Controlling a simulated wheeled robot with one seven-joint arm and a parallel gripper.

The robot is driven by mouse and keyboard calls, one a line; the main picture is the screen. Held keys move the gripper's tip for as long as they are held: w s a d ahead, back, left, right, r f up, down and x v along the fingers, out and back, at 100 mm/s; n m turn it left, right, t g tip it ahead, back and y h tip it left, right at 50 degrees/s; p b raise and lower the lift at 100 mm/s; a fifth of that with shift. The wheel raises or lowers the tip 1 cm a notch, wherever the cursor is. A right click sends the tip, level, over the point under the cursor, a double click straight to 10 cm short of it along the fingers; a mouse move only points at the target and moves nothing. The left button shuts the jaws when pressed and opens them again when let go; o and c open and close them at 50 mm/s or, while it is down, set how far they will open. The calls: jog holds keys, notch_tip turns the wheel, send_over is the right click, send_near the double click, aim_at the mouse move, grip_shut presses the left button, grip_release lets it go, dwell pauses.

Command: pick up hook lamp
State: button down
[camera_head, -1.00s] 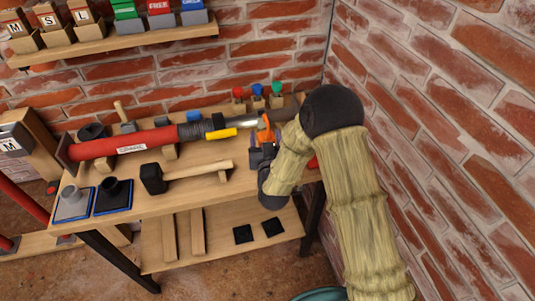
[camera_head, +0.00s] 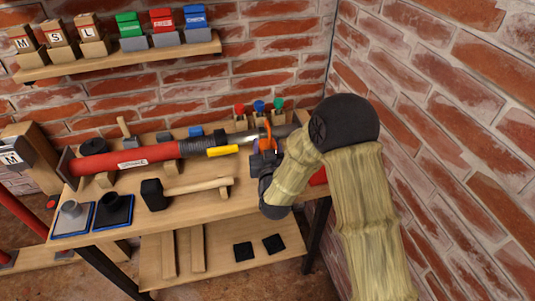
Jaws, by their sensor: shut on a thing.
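My gripper (camera_head: 265,150) is at the right end of the workbench (camera_head: 215,206). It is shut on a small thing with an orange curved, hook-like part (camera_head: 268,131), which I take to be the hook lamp. The orange part stands up above the jaws, in front of the grey right end of a long red tube (camera_head: 125,159). The rest of the held thing is hidden by the jaws and my arm, and I cannot tell whether it touches the bench.
A black-headed mallet (camera_head: 153,194) with a wooden handle lies left of my gripper. A yellow-handled tool (camera_head: 222,151) is close by. Red, blue and green knobs (camera_head: 259,107) stand behind. A brick wall (camera_head: 440,130) is close on the right.

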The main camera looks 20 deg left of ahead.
notch_tip(320, 180, up, 6)
jog(key=shift+r, duration=0.25)
dwell(0.5)
jog(key=shift+d, duration=0.1)
